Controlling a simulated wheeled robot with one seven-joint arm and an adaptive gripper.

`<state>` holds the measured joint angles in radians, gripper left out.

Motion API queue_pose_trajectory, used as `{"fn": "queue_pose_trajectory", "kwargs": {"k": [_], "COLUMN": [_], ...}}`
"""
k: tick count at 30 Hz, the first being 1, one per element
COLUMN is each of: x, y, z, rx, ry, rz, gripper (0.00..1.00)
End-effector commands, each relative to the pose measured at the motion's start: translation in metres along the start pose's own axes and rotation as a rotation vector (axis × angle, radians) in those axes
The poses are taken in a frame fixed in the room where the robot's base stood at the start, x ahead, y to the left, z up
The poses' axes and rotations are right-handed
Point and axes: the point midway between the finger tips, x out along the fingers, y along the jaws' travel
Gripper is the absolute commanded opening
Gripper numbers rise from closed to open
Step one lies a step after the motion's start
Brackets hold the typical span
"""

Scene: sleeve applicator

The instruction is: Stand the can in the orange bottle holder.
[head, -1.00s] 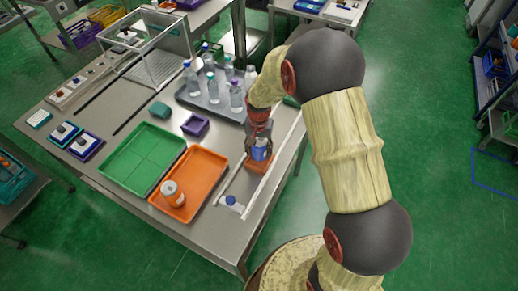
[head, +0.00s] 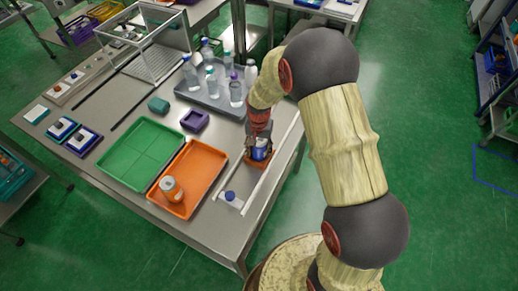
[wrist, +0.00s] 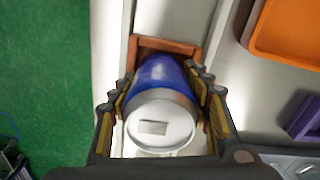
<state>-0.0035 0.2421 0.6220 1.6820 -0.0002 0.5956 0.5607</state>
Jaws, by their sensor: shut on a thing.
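The can, blue with a pale round end, is held in my gripper and shows in the head view (head: 259,153) and the wrist view (wrist: 163,75). My gripper (head: 257,146) has one finger on each side of it, also in the wrist view (wrist: 163,115). The orange bottle holder (wrist: 165,43) is a square frame right below the can, and its edge also shows in the head view (head: 249,163). The can looks upright and lined up with the holder. Its lower end is hidden, so I cannot tell whether it touches the holder's floor.
A white-edged lane holds the holder and a small blue-capped item (head: 230,197). An orange tray (head: 207,165) with an orange-and-white jar (head: 171,189), a green tray (head: 135,150), a purple holder (head: 194,120) and a grey tray of several bottles (head: 200,94) stand nearby.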

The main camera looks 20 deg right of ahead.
Motion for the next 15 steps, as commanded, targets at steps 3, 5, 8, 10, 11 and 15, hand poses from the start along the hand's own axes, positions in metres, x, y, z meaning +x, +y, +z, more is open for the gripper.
{"fn": "queue_pose_trajectory", "kwargs": {"k": [3,5,8,10,11,15], "x": [0.0029,0.0030,0.0027,0.0026,0.0025,0.0027], "y": [-0.0003,-0.0003,-0.0004,-0.0004,-0.0004,-0.0003], "z": [-0.0005,-0.0005,-0.0006,-0.0006,-0.0006,-0.0004], "rx": [0.000,0.000,0.000,0.000,0.000,0.000], "ry": [0.001,0.001,0.001,0.001,0.001,0.001], "rz": [-0.001,-0.001,-0.001,-0.001,-0.001,-0.001], "gripper": [0.05,0.05,0.05,0.05,0.49,0.57]}}
